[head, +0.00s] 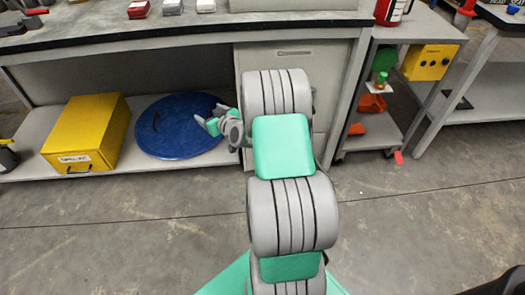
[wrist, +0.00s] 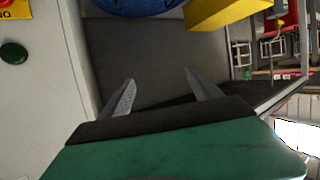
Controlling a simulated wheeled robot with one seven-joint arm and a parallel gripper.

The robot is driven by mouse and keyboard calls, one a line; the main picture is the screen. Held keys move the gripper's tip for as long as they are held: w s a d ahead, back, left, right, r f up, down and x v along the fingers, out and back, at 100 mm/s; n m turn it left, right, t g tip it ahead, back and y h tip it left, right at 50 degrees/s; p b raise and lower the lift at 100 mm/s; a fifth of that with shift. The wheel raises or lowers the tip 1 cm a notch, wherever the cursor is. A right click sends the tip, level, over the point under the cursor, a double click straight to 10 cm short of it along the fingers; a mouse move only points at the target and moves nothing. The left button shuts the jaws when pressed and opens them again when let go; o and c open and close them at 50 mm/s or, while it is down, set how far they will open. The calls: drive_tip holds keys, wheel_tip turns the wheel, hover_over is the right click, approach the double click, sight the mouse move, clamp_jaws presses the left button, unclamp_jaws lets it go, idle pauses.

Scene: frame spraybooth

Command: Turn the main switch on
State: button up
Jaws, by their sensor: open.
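My gripper (head: 213,118) is open and empty, at the front of the low shelf, pointing left near the blue disc. In the wrist view its two fingers (wrist: 163,88) stand apart with nothing between them. A red part on a yellow plate (wrist: 15,8) with cut-off lettering shows at the top left edge of the wrist view, on a pale panel (wrist: 45,95) left of my fingers. A green round button (wrist: 13,53) is below it. I cannot tell whether the red part is the main switch, or its position. My gripper touches neither.
The blue disc (head: 180,125) and a yellow box (head: 88,132) are on the low shelf under the bench top (head: 190,28). My arm partly hides a grey cabinet (head: 322,70). At right, a trolley holds a yellow control box (head: 428,62) with dark knobs.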

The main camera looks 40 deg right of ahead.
drive_tip(key=s+d+f+m+t+h+b, duration=0.1)
drive_tip(key=s+d+f+m+h+b, duration=0.3)
drive_tip(key=d+f, duration=0.5)
drive_tip(key=s+d+f+m+h+b, duration=0.2)
drive_tip(key=s+d+f+h+b, duration=0.3)
drive_tip(key=d+f, duration=0.45)
drive_tip(key=shift+m, duration=0.3)
drive_tip(key=p+x, duration=0.1)
drive_tip(key=x, duration=0.2)
drive_tip(key=f+p+x, duration=0.1)
drive_tip(key=x, duration=0.1)
drive_tip(key=shift+w, duration=0.45)
drive_tip(key=shift+c, duration=0.3)
drive_tip(key=c, duration=1.3)
